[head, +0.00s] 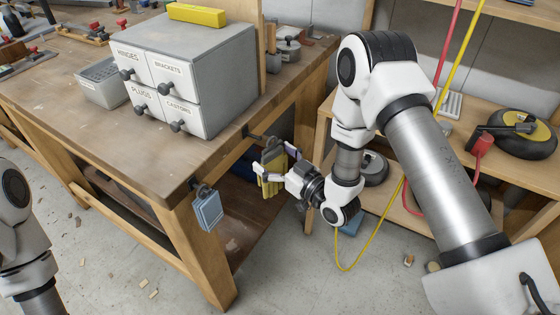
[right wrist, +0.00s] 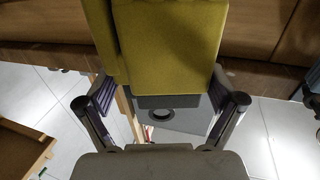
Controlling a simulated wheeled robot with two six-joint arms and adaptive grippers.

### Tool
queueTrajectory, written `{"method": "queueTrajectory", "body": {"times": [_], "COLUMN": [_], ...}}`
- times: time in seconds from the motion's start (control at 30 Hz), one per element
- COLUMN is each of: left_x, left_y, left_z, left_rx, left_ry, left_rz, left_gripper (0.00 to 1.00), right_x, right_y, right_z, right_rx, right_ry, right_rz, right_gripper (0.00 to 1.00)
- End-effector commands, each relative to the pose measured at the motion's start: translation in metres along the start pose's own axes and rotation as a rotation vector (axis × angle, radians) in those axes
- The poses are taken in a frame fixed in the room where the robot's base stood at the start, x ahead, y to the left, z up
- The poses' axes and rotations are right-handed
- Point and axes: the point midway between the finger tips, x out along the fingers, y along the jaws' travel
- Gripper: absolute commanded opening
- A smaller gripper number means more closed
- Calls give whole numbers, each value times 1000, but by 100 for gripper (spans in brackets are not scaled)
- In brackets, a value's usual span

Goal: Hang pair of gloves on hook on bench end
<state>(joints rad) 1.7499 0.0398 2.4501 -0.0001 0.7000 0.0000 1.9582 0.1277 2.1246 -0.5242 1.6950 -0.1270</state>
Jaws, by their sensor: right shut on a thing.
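The pair of gloves (head: 272,180) is mustard yellow with a grey upper part. My right gripper (head: 278,164) is shut on it and holds it upright beside the bench end. In the right wrist view the yellow gloves (right wrist: 172,40) fill the top middle, and a grey piece (right wrist: 185,118) with a dark round hole lies between the fingers. A dark hook (head: 256,136) sticks out from the bench end just above the gloves, close to their top. I cannot tell whether the hole is around the hook. My left gripper is out of view.
The wooden bench (head: 75,110) bears a grey drawer cabinet (head: 215,80). A blue item (head: 208,211) hangs at the near bench corner. A wooden shelf (head: 400,215) with a black-and-yellow round tool (head: 520,135) stands to the right. A yellow hose (head: 372,243) loops below my right arm.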

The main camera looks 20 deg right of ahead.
Motion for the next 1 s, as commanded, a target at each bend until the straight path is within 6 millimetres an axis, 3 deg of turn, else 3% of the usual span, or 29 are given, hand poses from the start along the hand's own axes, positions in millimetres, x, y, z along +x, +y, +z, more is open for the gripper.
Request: {"method": "queueTrajectory", "body": {"times": [0.6, 1.0], "left_x": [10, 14], "left_y": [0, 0], "left_z": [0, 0], "left_rx": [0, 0], "left_ry": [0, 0], "left_rz": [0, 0], "left_gripper": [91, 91], "right_x": [43, 53], "right_y": [-12, -14], "right_z": [5, 9], "right_rx": [-1, 0], "right_ry": [1, 0], "right_rz": [-1, 1], "right_gripper": [58, 58]}}
